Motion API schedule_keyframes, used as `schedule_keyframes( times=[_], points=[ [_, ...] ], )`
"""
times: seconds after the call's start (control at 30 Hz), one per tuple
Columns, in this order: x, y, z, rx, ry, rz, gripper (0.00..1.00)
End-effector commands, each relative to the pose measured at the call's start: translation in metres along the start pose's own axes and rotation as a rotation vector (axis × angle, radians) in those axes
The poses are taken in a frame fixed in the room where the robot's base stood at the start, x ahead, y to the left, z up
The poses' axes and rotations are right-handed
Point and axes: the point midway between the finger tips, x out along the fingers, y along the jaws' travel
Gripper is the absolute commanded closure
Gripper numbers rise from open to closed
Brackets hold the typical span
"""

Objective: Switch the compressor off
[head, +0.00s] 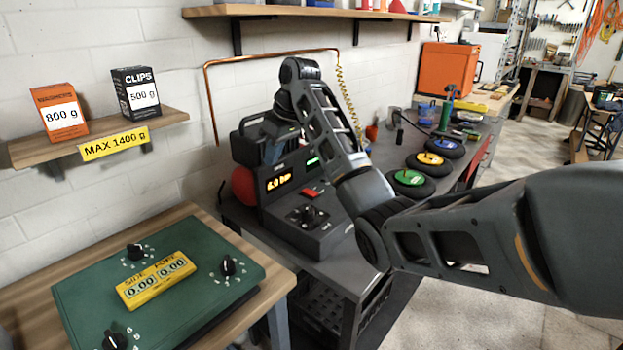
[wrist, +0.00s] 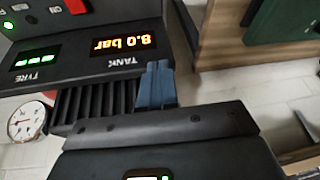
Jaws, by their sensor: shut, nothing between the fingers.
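The compressor (head: 325,238) is a dark box on the low bench, with a lit orange display (head: 279,181) on its front. In the wrist view it appears upside down, and the orange TANK display (wrist: 123,44) reads 8.0 bar. Its red switch (head: 310,192) is on the top; in the wrist view the red switch (wrist: 76,6) is cut by the upper edge, beside an ON label and a glowing green lamp (wrist: 8,22). My gripper (wrist: 158,66) has its blue fingers shut and empty, close to the TANK display. I cannot tell whether they touch the housing.
A green panel (head: 80,290) with knobs and a yellow readout is on the wooden table at left. Colored wheels (head: 410,182) lie along the bench at right. A shelf (head: 30,150) bears two boxes. A round gauge (wrist: 22,122) shows beside the compressor.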

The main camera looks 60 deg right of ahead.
Motion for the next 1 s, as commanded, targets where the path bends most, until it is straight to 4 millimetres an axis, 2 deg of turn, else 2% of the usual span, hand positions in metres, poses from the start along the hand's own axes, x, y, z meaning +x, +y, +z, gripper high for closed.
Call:
schedule_keyframes(
  times=[0.03, 0.1, 0.2, 0.3, 0.73, 0.87, 1.0],
  points=[
    [-0.012, 0.025, 0.008, 0.024, -0.018, 0.033, 1.00],
    [-0.024, 0.049, 0.019, 0.047, -0.043, 0.063, 1.00],
    [-0.036, 0.071, 0.031, 0.071, -0.068, 0.092, 1.00],
    [-0.042, 0.083, 0.037, 0.082, -0.081, 0.108, 1.00],
    [-0.042, 0.085, 0.039, 0.085, -0.085, 0.111, 1.00],
    [-0.030, 0.086, 0.040, 0.086, -0.087, 0.109, 1.00],
    [-0.008, 0.088, 0.042, 0.086, -0.088, 0.108, 1.00]
  ],
)
